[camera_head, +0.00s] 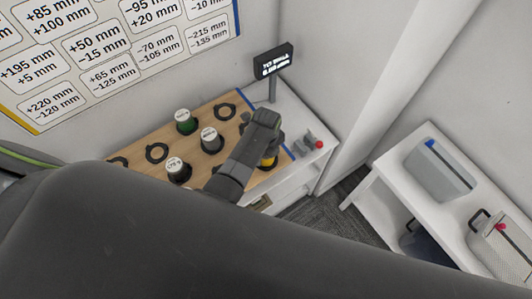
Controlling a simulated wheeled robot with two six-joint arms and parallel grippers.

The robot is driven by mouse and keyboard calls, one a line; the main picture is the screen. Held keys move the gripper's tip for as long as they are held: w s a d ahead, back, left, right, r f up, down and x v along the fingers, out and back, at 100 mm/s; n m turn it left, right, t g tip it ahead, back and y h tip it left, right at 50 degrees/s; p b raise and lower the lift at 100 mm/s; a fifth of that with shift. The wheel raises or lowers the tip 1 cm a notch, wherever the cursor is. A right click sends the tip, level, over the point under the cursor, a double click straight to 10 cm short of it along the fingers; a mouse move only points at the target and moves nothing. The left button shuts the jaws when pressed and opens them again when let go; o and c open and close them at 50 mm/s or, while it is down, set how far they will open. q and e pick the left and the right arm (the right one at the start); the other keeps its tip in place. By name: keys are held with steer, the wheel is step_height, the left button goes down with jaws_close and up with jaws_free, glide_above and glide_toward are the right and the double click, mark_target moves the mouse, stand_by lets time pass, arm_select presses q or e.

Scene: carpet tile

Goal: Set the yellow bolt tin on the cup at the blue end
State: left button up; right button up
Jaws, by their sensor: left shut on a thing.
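The yellow bolt tin (268,162) shows only in part, behind the dark wrist of my left arm, near the right end of a wooden board (205,113). A blue strip (288,152) marks that end. My left gripper (266,150) is shut on the yellow tin; its fingertips are mostly hidden. The cup under or beside the tin is hidden, so I cannot tell whether the tin touches it. My right gripper is not in view.
A green tin (185,122) and two white-lidded dark tins (210,140) (178,170) stand on the board. A small display (273,60) on a post stands behind. A red-knobbed device (313,143) is right of the board. A side shelf holds a grey bin (438,170).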

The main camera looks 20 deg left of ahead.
arm_select(q)
steer(key=shift+s+f, duration=0.1)
steer(key=shift+f, duration=0.1)
steer(key=o, duration=1.1)
steer(key=shift+s, duration=0.15)
steer(key=shift+o, duration=0.9)
steer(key=shift+s+a, duration=0.1)
steer(key=shift+s, duration=0.05)
